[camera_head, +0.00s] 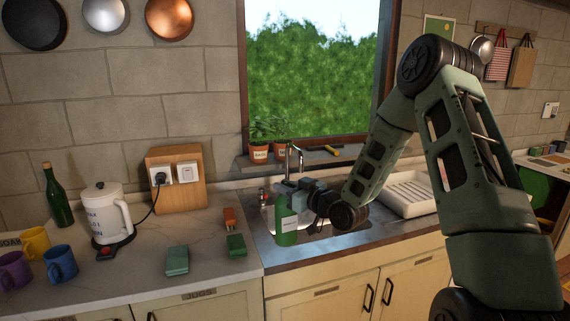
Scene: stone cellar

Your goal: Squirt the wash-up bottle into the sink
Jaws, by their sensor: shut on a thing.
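The wash-up bottle (286,232) is green with a pale label and stands out upright in front of the sink basin. My gripper (291,194) is shut on the upper part of the bottle, and its jaws hide the bottle's top. The sink (267,217) is a metal basin set in the counter under the window, partly hidden by the bottle, my gripper and my arm. The bottle overlaps the near left part of the sink in this view. I cannot tell whether its base touches anything. A chrome tap (290,152) rises behind the bottle.
A white draining rack (408,193) lies right of the sink. Left are green sponges (177,261), an orange-brown block (229,218), a white kettle (106,215), a dark bottle (57,195) and several mugs (60,263). Potted plants (259,153) stand on the sill.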

